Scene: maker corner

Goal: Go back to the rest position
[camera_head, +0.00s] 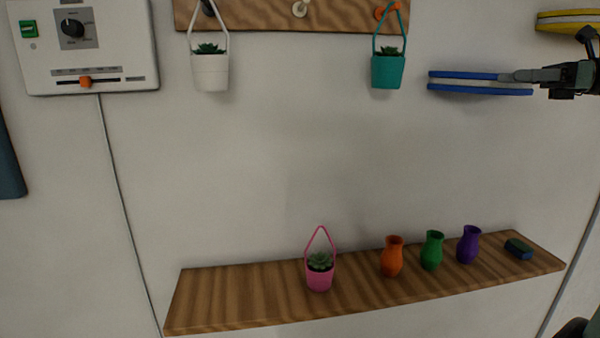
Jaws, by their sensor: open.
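My gripper (512,77) is at the upper right of the head view, reaching in from the right edge and pointing left. Its jaws are open and nothing shows held in them. The fingertips overlap a blue wall holder (465,75) in the picture; I cannot tell whether they touch it. Part of the holder is hidden behind the gripper.
White (210,72) and teal (387,71) planters hang above. A control panel (120,45) is upper left. Mid-wall is clear.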

